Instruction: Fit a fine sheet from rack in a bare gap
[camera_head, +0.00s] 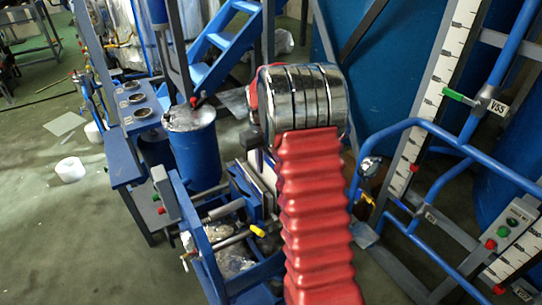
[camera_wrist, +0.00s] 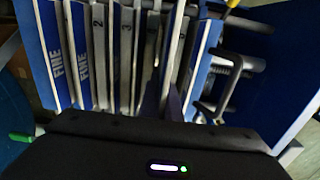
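In the wrist view, two blue-and-white sheets marked FINE stand on edge at the left, one at the outside (camera_wrist: 51,55) and one beside it (camera_wrist: 81,55). Grey plates with small numbers (camera_wrist: 125,60) stand in a row right of them, with dark narrow spaces between. Another blue-faced sheet (camera_wrist: 203,60) stands tilted at the right of the row. My gripper (camera_wrist: 165,105) points into the row near its middle. Its fingers are dark and partly lost among the plate edges, so its grip is unclear. In the head view, my arm hides the gripper.
In the head view, a blue press frame (camera_head: 208,262) with metal rods stands left of my arm. A blue drum (camera_head: 195,155) and a bench with round gauges (camera_head: 133,100) lie behind it. Blue rails (camera_head: 432,255) stand close at the right. Floor at the left is fairly open.

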